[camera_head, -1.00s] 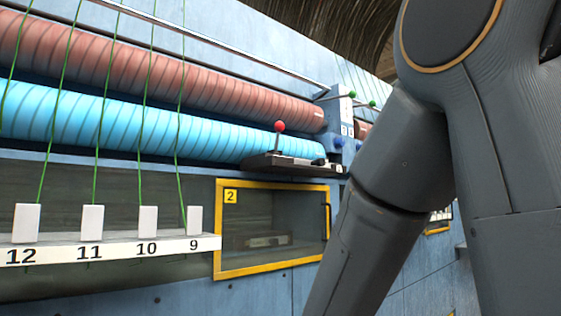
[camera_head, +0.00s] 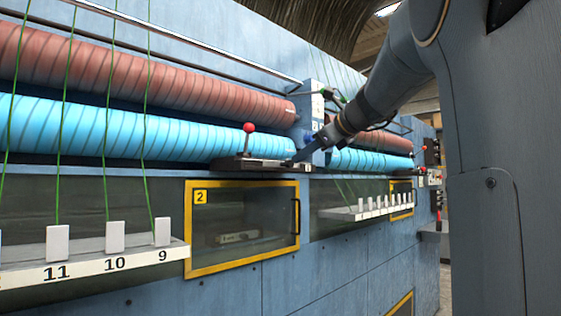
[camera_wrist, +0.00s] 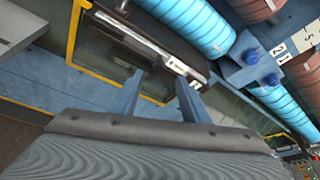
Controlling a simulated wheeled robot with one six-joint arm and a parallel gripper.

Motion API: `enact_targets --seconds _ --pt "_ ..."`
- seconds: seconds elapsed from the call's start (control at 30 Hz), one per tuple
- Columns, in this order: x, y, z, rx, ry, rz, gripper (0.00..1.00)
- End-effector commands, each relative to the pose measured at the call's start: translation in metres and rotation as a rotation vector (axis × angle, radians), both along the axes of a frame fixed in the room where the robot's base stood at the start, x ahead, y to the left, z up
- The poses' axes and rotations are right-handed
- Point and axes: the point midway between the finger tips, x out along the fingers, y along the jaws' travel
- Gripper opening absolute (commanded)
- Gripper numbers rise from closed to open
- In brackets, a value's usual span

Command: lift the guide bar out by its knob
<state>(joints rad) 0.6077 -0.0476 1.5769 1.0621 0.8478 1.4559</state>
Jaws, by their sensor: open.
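A dark ledge (camera_head: 225,163) juts from the blue machine under the cyan roller, with a red ball knob (camera_head: 249,127) upright on a thin stem at its left. A pale metal bar lies along the ledge; in the wrist view this bar (camera_wrist: 147,42) runs lengthwise in the dark holder, and I take it for the guide bar. My gripper (camera_head: 303,153) is at the ledge's right end in the head view. In the wrist view its two blue fingers (camera_wrist: 158,78) are apart, with nothing held between them.
A yellow-framed window marked 2 (camera_head: 243,268) lies below the ledge. A white numbered shelf (camera_head: 120,262) with upright tabs and green threads is at left. Blue knobs (camera_wrist: 251,57) sit on a block beside the cyan rollers. Another tab shelf (camera_head: 365,211) is at right.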

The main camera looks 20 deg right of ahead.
Motion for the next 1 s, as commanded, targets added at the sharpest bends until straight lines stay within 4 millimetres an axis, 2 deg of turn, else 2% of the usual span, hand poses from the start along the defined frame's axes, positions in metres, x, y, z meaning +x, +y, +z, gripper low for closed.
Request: enact_targets --seconds 0.5,0.8,0.87,1.0 --pt "0.06 0.014 -0.016 -0.001 0.004 0.004 0.42" --pt "0.065 0.015 -0.019 -0.004 0.003 0.003 0.42" --pt "0.065 0.015 -0.019 -0.004 0.003 0.002 0.35" --pt "0.065 0.015 -0.019 -0.004 0.003 0.002 0.12"
